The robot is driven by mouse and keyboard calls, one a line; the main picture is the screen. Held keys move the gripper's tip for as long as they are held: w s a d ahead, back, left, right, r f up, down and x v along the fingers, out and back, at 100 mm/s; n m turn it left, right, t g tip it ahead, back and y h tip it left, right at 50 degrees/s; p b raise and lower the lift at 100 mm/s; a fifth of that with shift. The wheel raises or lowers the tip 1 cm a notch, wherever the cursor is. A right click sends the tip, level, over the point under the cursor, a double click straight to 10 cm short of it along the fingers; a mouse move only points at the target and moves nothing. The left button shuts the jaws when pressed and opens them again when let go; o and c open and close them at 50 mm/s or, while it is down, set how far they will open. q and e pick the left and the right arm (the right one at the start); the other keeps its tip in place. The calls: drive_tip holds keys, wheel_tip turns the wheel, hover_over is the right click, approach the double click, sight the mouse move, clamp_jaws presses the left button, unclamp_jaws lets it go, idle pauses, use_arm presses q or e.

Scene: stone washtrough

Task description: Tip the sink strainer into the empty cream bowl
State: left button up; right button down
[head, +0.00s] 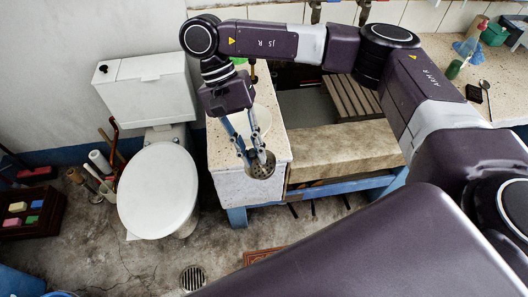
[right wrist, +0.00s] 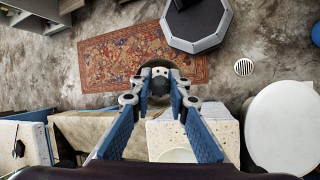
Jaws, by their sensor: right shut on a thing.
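My right gripper (head: 256,160) is shut on the sink strainer (head: 263,171), a small round metal piece with holes. The strainer shows at the front end of the pale speckled counter, partly hidden by the fingers. In the right wrist view the fingertips (right wrist: 160,76) meet at the strainer, mostly hidden there. The cream bowl (head: 262,120) stands on the counter behind the gripper, partly covered by the fingers; its rim also shows low in the right wrist view (right wrist: 176,156). Its inside is hard to see. My left gripper is not in view.
The speckled counter (head: 232,186) ends in front over a blue frame. A stone trough edge (head: 345,150) and wooden slatted rack (head: 352,98) lie to the right. A white toilet (head: 158,190) stands left. A soap bottle (head: 454,68) is at far right. A patterned rug (right wrist: 110,60) covers some floor.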

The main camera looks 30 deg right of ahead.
drive_tip(key=shift+w+d+f+m+t+y, duration=0.4)
drive_tip(key=shift+w+f+m+t, duration=0.9)
drive_tip(key=shift+w+m, duration=2.35)
drive_tip(key=shift+w+d+f+m+t+y, duration=0.15)
drive_tip(key=shift+w+f+m+t+y, duration=0.5)
drive_tip(key=shift+w+m+t, duration=3.05)
drive_tip(key=shift+w+d+f+m+y, duration=0.35)
drive_tip(key=shift+w+f+m, duration=0.75)
drive_tip(key=shift+m, duration=4.95)
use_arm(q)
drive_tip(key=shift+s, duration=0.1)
use_arm(e)
drive_tip(key=shift+w+a+r, duration=0.1)
drive_tip(key=shift+w+r, duration=0.05)
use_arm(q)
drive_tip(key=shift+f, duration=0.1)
